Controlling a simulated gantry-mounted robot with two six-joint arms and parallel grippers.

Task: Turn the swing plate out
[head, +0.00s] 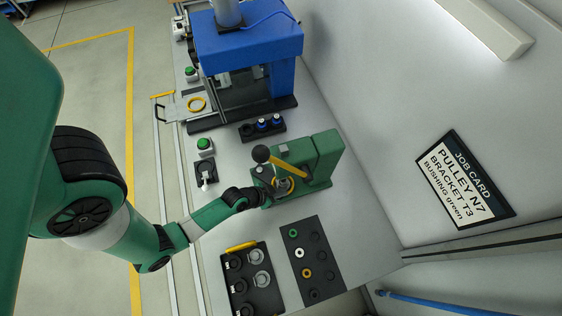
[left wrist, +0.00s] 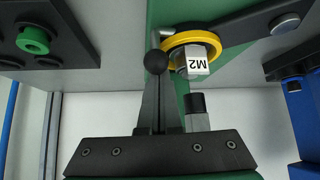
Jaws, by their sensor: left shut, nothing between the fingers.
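The green fixture (head: 322,155) stands at the middle of the bench. In the left wrist view a dark flat arm (left wrist: 245,25) runs from a bolt to a yellow ring and a white nut marked M2 (left wrist: 196,66); it looks like the swing plate, lying across at the nut. A black ball knob (head: 261,154) on a lever stands over the fixture; a black ball (left wrist: 158,61) also shows at my fingertips in the wrist view. My left gripper (head: 262,192) is shut and empty, close to the fixture's near side. Whether it touches the knob or plate is unclear. My right gripper is out of view.
A blue press (head: 250,40) stands behind, with a handled white tray (head: 178,108) at its left. A dark parts board (head: 318,262) and a dark tray of round parts (head: 268,299) lie in front. The wall bounds the right side.

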